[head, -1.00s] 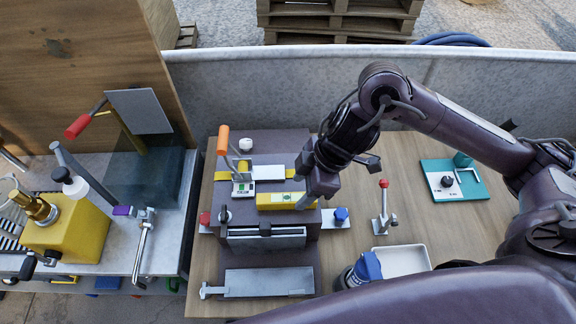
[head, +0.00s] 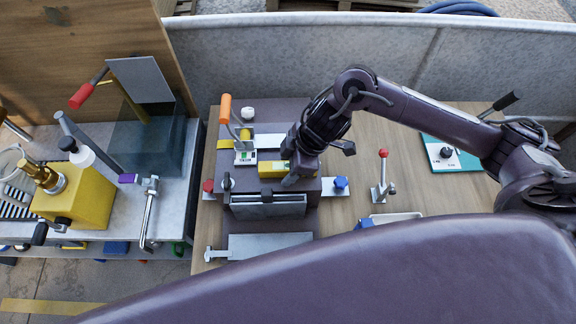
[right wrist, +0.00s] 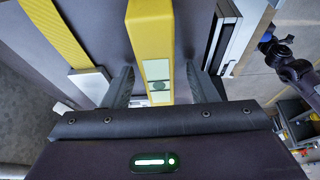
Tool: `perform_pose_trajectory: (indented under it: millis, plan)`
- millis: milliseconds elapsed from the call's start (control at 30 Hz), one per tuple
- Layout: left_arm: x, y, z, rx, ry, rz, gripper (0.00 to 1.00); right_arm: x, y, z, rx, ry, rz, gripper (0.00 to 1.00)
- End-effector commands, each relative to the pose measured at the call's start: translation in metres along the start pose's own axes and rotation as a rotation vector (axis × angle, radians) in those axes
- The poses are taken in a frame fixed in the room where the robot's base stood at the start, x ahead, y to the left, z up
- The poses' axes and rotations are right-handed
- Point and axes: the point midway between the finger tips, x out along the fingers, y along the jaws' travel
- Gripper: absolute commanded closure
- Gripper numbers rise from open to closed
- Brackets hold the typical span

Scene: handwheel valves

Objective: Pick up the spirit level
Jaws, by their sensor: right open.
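The spirit level (head: 271,170) is a yellow bar with a pale green vial window, lying on the dark vise-like block in the middle of the wooden table in the head view. My right gripper (head: 291,174) is over its right part and hides some of it. In the right wrist view, the level (right wrist: 150,45) runs between the two open fingers of my right gripper (right wrist: 159,80). My left gripper is not in view.
An orange-handled lever (head: 225,109) stands just left behind the level. A red knob (head: 208,185) and a blue knob (head: 340,183) flank the block. A red-tipped toggle clamp (head: 383,180) stands to the right. A teal plate (head: 450,155) lies farther right, with bare table between.

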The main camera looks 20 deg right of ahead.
Motion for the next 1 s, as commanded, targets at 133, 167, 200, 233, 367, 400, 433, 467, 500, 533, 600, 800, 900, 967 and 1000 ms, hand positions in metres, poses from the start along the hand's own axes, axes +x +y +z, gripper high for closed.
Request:
perform_pose_trajectory:
  millis: [133,167,200,233,367,400,433,467,500,533,600,800,900,967,1000]
  plan:
    - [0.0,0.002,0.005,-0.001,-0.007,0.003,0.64,0.0,0.0,0.0,0.0,0.0,0.001,0.62]
    - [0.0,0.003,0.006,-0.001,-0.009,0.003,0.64,0.0,0.0,0.0,0.0,0.0,0.001,0.66]
    - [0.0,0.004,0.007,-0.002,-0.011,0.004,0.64,-0.001,0.0,0.0,0.0,0.0,0.001,0.71]
    - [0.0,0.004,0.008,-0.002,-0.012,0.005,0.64,-0.001,0.0,0.0,0.0,0.0,0.001,0.75]
    - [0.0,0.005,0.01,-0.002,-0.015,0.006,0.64,-0.001,0.0,0.0,0.0,0.0,0.001,0.92]
    - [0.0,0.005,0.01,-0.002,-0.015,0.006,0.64,-0.001,0.0,0.0,0.0,0.0,0.001,0.97]
    - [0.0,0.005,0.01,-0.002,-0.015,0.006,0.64,-0.001,0.001,0.0,0.0,0.001,0.001,0.99]
    - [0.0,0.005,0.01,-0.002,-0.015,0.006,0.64,-0.001,0.001,0.0,0.0,0.001,0.001,1.0]
    - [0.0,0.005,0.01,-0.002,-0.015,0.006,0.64,-0.001,0.001,0.0,0.0,0.001,0.001,1.0]
    - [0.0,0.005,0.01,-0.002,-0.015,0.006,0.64,-0.001,0.001,0.0,0.0,0.001,0.001,1.0]
    - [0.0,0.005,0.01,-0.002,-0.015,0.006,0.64,-0.001,0.001,0.0,0.0,0.001,0.001,1.0]
    - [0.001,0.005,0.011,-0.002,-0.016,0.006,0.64,-0.007,0.001,-0.004,-0.001,0.004,0.003,1.0]
    - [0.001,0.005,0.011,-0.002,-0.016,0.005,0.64,-0.016,0.001,-0.008,-0.002,0.005,0.003,1.0]
    - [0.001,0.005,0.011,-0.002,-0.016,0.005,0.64,-0.025,0.001,-0.011,-0.003,0.004,0.004,1.0]
    - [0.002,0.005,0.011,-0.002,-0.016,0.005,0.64,-0.033,0.002,-0.014,-0.005,0.004,0.006,1.0]
